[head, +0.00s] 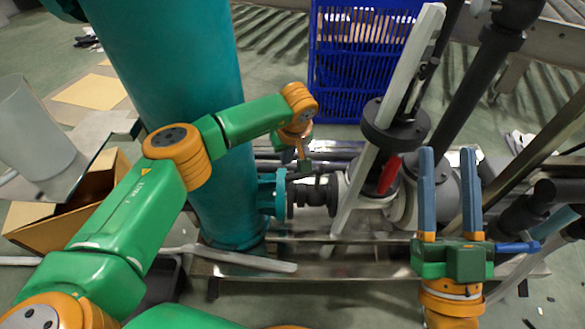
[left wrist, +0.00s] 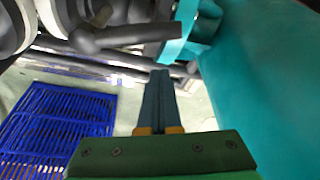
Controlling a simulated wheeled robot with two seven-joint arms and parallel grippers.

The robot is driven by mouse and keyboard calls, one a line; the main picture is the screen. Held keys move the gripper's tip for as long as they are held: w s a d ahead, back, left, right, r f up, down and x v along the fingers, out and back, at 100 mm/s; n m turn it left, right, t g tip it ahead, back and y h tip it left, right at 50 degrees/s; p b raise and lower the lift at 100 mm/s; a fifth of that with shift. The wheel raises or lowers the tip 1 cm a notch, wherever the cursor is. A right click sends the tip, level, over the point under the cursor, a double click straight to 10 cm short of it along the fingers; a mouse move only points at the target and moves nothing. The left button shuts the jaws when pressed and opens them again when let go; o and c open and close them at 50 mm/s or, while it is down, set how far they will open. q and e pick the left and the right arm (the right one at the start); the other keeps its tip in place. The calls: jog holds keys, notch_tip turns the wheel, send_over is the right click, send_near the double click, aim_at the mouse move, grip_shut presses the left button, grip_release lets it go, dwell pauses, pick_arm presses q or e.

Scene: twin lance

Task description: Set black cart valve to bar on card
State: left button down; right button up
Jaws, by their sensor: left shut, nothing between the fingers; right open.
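Black valve-like pipework stands on a low metal frame, with a round black disc (head: 393,128), a red handle (head: 389,174) and a long pale bar (head: 385,120) slanting across it. I cannot tell which part is the black cart valve, and I make out no card with a bar. My left gripper (head: 303,165) is shut and empty, close to the dark pipe beside the teal flange (head: 280,192). Its closed fingers also show in the left wrist view (left wrist: 160,75), below a dark rod (left wrist: 130,36). My right gripper (head: 448,152) is open and empty, fingers up, in front of the pipework's right side.
A large teal column (head: 170,70) stands close beside my left arm. A blue crate (head: 335,90) is behind the pipework. A cardboard box (head: 60,225) and a grey cylinder (head: 32,130) are at left. A blue lever-like part (head: 518,247) is right of my right gripper.

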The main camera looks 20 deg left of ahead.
aim_at(295, 175)
pick_arm(q)
jog(key=s+d, duration=0.2)
jog(key=s, duration=0.1)
jog(key=shift+d+r, duration=0.25)
jog(key=shift+r, duration=0.1)
pick_arm(e)
jog(key=s+r+t+y, duration=0.1)
jog(key=s+r, duration=0.1)
jog(key=s+r+t+y, duration=0.1)
jog(key=r, duration=0.1)
jog(key=shift+s+d+n+t, duration=0.1)
jog(key=shift+s+n+t, duration=0.2)
jog(key=shift+s+n, duration=0.1)
jog(key=shift+f, duration=0.1)
pick_arm(q)
jog(key=shift+s+d+r, duration=0.15)
jog(key=shift+s+d, duration=0.2)
jog(key=shift+s, duration=0.1)
jog(key=shift+s+d, duration=0.1)
jog(key=shift+s, duration=0.05)
pick_arm(e)
jog(key=shift+w+d+f+m+g+h, duration=0.1)
jog(key=shift+w+f+m+g+h, duration=0.1)
jog(key=shift+w+f+g+h, duration=0.6)
jog(key=shift+w+f+m+g+h, duration=0.2)
jog(key=shift+w+f+g, duration=0.4)
jog(key=shift+w+f, duration=0.5)
jog(key=shift+s+f, duration=0.1)
jog(key=shift+f, duration=0.15)
